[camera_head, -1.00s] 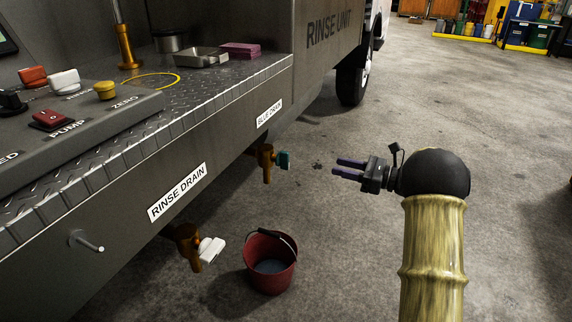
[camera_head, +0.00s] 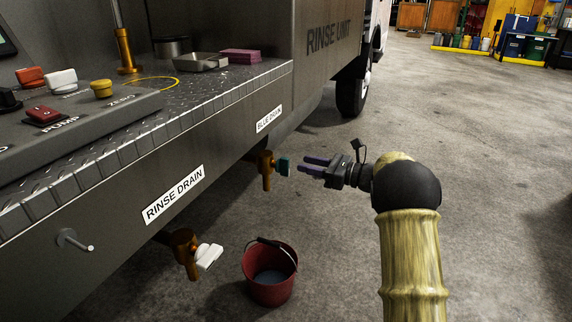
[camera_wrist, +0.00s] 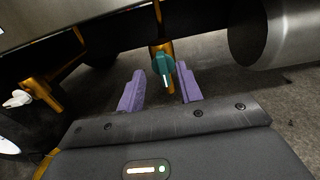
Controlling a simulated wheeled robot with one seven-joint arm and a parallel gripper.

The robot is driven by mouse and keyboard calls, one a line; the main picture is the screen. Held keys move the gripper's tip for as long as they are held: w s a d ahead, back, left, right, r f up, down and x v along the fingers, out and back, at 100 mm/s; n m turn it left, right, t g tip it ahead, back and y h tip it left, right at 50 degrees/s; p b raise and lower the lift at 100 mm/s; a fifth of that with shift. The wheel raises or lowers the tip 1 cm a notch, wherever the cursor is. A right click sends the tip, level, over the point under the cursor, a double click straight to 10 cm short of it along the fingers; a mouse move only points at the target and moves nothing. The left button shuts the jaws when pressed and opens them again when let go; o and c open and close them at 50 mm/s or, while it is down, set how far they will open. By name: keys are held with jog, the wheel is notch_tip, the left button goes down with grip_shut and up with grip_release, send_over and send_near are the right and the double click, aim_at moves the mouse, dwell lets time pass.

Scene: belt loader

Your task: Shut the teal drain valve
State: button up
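The teal drain valve handle (camera_head: 284,166) sits on a brass valve body (camera_head: 266,170) under the truck's side, below the "BLUE DRAIN" label (camera_head: 269,119). My gripper (camera_head: 315,163) is open, its two purple fingers pointing left at the handle from a short distance. In the wrist view the teal handle (camera_wrist: 163,70) shows just beyond and between the open fingertips (camera_wrist: 160,82), apart from both. Nothing is held.
A second brass valve with a white handle (camera_head: 208,257) hangs below the "RINSE DRAIN" label (camera_head: 174,194). A red bucket (camera_head: 270,278) with liquid stands on the floor below. A grey cylinder (camera_wrist: 283,33) is at upper right in the wrist view. The floor to the right is clear.

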aim_at(286, 158)
jog(key=b+x, duration=0.2)
jog(key=x, duration=0.4)
jog(key=shift+w+a+f, duration=0.1)
jog(key=shift+a, duration=0.3)
jog(key=shift+w+a, duration=0.15)
jog(key=shift+a, duration=0.2)
grip_shut()
